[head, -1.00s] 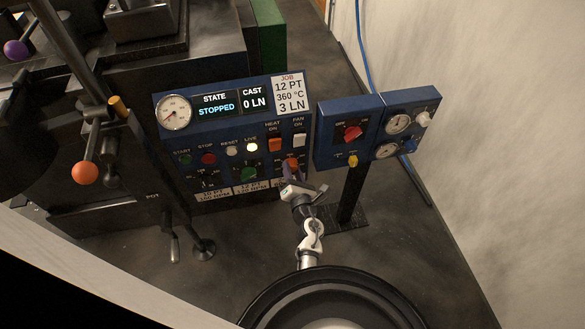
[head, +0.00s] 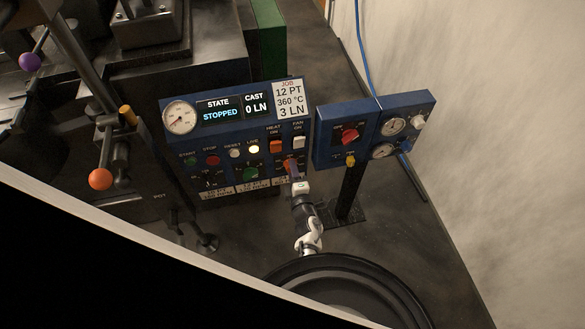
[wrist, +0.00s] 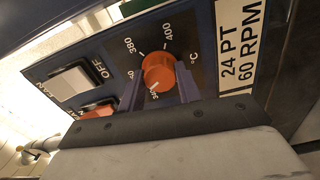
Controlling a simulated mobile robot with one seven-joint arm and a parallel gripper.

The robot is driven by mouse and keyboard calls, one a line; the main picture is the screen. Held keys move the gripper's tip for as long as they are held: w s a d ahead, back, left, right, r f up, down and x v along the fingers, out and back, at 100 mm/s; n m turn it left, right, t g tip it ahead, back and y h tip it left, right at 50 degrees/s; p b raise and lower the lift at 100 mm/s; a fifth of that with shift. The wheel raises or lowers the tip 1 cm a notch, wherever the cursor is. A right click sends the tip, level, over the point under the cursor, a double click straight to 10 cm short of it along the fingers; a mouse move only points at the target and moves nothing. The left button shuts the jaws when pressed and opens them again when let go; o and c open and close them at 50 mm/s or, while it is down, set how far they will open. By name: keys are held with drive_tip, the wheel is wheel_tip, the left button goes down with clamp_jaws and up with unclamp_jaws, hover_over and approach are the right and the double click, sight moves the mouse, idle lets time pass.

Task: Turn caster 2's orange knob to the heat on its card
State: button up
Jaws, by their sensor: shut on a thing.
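The orange knob (wrist: 159,72) sits on the blue panel in the wrist view, between the two fingers of my gripper (wrist: 158,88), which is shut on it. Its dial shows 380 and 400 above and °C at right; numbers at the lower left are partly cut off. A pale mark shows at the knob's lower edge; I cannot tell the exact reading. In the head view my gripper (head: 292,170) covers most of the knob. The job card (head: 290,101) reads 12 PT, 360 °C, 3 LN.
A white fan switch (wrist: 70,83) and an orange-red switch (wrist: 98,109) are left of the knob. A 24 PT 60 RPM label (wrist: 240,40) is at right. A second blue panel with a red knob (head: 349,135) stands to the right. The state display (head: 220,110) reads STOPPED.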

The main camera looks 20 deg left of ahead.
drive_tip(key=m+p, duration=0.2)
drive_tip(key=m, duration=0.3)
drive_tip(key=shift+w+r, duration=0.1)
drive_tip(key=shift+r, duration=0.05)
drive_tip(key=shift+m, duration=0.3)
idle(0.3)
drive_tip(key=o, duration=1)
